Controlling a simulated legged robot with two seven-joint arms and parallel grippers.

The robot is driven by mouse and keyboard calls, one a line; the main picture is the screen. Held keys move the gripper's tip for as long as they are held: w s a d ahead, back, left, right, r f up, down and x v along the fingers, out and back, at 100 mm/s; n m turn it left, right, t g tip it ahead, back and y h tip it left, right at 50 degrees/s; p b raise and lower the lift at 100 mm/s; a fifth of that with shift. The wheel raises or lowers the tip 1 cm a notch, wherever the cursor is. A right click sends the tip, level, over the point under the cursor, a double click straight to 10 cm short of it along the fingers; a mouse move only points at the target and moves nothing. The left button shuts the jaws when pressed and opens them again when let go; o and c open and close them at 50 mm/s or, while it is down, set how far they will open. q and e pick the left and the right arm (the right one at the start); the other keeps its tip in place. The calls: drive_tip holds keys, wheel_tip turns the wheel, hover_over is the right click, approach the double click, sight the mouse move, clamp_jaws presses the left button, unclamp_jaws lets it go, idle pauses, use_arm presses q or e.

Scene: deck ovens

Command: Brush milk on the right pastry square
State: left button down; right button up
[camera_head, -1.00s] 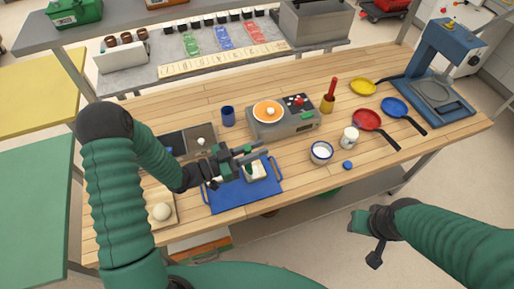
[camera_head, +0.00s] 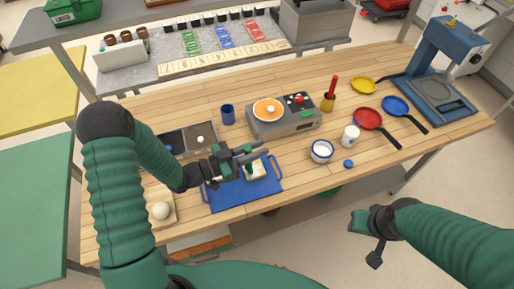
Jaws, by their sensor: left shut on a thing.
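A blue tray (camera_head: 228,197) with side handles lies near the front edge of the table. A pale pastry square (camera_head: 259,174) sits at the right of its upper part. My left gripper (camera_head: 252,158) is over the tray, shut on a small tool with green on it, which looks like the brush. The tool's lower end is by the pale square; whether it touches is too small to tell. The gripper hides any other pastry on the tray. A white bowl with a blue rim (camera_head: 321,151) stands right of the tray, with white contents. My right gripper (camera_head: 364,238) hangs in front of the table, away from everything.
A hot plate (camera_head: 285,126) with an orange pan stands behind the tray, beside a blue cup (camera_head: 228,115). A white jar (camera_head: 350,136), a blue lid (camera_head: 348,164), red (camera_head: 367,119) and blue pans (camera_head: 397,105) are to the right. A board with a dough ball (camera_head: 160,211) is left.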

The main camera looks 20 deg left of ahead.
use_arm(q)
drive_tip(key=shift+s+b+x, duration=0.25)
drive_tip(key=shift+b+x, duration=0.05)
drive_tip(key=shift+x, duration=2.25)
drive_tip(key=shift+d+f, duration=0.1)
drive_tip(key=shift+d, duration=0.05)
drive_tip(key=shift+w+a, duration=0.25)
drive_tip(key=shift+a, duration=0.05)
drive_tip(key=v, duration=0.5)
drive_tip(key=shift+w+a, duration=0.15)
drive_tip(key=shift+a, duration=0.1)
